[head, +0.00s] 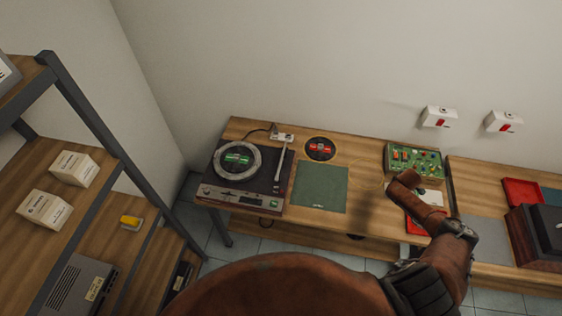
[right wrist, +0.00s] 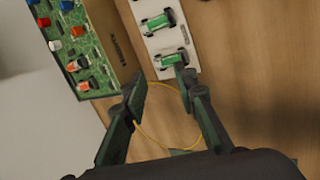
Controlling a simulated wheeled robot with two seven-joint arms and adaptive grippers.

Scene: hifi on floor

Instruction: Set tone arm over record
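The record player (head: 240,190) stands at the left of the wooden table in the head view. The slim tone arm (head: 281,165) runs along the platter's right side, apart from the ring. My left gripper is not in view.
A green circuit board box (head: 413,160) stands at the back of the table; it also shows in the right wrist view (right wrist: 70,45). Beside it is a white plate with green parts (right wrist: 190,62). A green mat (head: 320,187) and a black disc (head: 320,149) lie right of the record player. Shelves stand left.

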